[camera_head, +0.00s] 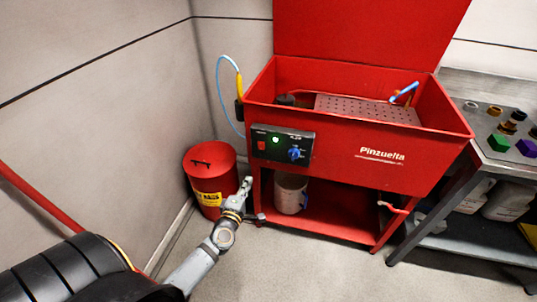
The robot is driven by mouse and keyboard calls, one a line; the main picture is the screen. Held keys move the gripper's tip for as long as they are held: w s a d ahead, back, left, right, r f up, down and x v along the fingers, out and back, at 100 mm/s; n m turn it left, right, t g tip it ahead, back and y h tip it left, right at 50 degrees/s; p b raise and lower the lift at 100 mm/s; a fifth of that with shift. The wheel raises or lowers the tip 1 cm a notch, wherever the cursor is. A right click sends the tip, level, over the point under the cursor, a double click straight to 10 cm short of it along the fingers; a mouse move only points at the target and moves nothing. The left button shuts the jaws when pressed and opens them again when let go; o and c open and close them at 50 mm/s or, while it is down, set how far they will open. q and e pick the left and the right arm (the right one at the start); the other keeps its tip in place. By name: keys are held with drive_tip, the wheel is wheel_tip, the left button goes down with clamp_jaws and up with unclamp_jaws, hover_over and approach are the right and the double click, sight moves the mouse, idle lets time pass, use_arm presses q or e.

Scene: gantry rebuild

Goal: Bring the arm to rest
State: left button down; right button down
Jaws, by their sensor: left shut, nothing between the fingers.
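My left arm comes in from the bottom left and reaches up toward the red parts washer (410,155). My left gripper (247,183) is at its end, shut and empty, in front of the washer's left leg. It shows beside the red waste bin (207,170), to the bin's right. I cannot tell whether it touches anything. My right gripper is not in view.
The washer's lid (370,35) stands open, and a control panel (282,146) is on its front. A pale bucket (291,193) sits on its lower shelf. A grey metal table (475,150) with several coloured parts stands at the right. The floor (310,265) in front is clear.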

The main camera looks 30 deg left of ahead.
use_arm(q)
drive_tip(key=shift+f, duration=0.1)
drive_tip(key=s+d+f+m+g+h+p, duration=0.1)
drive_tip(key=s+f+m+g+p, duration=0.15)
drive_tip(key=s+f+m, duration=0.4)
drive_tip(key=s+d+f+m+g+h+p, duration=0.1)
drive_tip(key=s+f+m+g+p, duration=0.15)
drive_tip(key=f, duration=0.65)
drive_tip(key=s+d+f+m+g+h+p, duration=0.1)
drive_tip(key=s+f+m+g, duration=0.2)
drive_tip(key=s+f, duration=0.35)
drive_tip(key=s+d+f+m+g+p, duration=0.1)
drive_tip(key=s+f+m+g, duration=0.3)
drive_tip(key=s, duration=0.8)
drive_tip(key=s+d+f+m+g+p, duration=0.1)
drive_tip(key=s+f+m+g+p, duration=0.2)
drive_tip(key=s, duration=1)
wheel_tip(320, 180, down, 5)
drive_tip(key=shift+d+f+m+g, duration=0.15)
drive_tip(key=shift+d+m+g, duration=0.2)
drive_tip(key=shift+m, duration=0.65)
drive_tip(key=shift+w+a, duration=0.1)
